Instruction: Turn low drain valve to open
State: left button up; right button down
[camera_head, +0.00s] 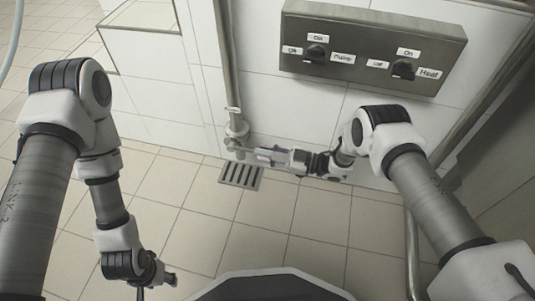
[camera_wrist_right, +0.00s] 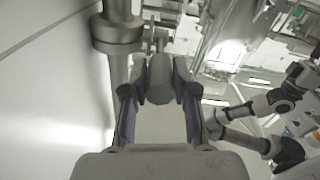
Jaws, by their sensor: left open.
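The drain valve (camera_head: 237,132) is a pale fitting low on the vertical wall pipe. My right gripper (camera_head: 266,154) is low by the wall, just right of the valve. In the right wrist view, a grey cylindrical part (camera_wrist_right: 159,72), apparently the valve's handle, lies between the two fingers of my right gripper (camera_wrist_right: 159,95). The fingers stand apart on either side of it; I cannot tell whether they press on it. The handle's far end is hidden. My left gripper (camera_head: 168,279) is open and empty above the floor at lower left, far from the valve.
A grey control panel (camera_head: 373,47) with two black knobs is on the wall above. A slotted floor drain (camera_head: 240,174) lies below the valve. The pipe (camera_wrist_right: 117,42) and its collar are close left of the right gripper in the wrist view. The middle tile floor is clear.

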aim_at(261, 150)
jog(key=shift+r+p, duration=0.35)
jog(key=shift+p, duration=0.2)
jog(key=r+h+p, duration=0.1)
jog(key=p, duration=0.1)
jog(key=r+g+h+p, duration=0.1)
jog(key=r+h+p, duration=0.1)
jog(key=p, duration=0.1)
jog(key=a+r+h+p, duration=0.1)
jog(key=p, duration=0.2)
jog(key=shift+w+r+g+h, duration=0.15)
jog(key=shift+r+g+h, duration=0.15)
jog(key=shift+r, duration=0.05)
jog(key=shift+w+a+r+g+h+p, duration=0.15)
jog(key=shift+a+r+h+p, duration=0.15)
jog(key=shift+h+p, duration=0.25)
jog(key=shift+w+a+r+g+h+p, duration=0.1)
jog(key=shift+a+r+g+h+p, duration=0.05)
jog(key=shift+r+h+p, duration=0.3)
jog(key=shift+f, duration=0.1)
jog(key=c, duration=0.9)
grip_release()
jog(key=shift+s, duration=0.1)
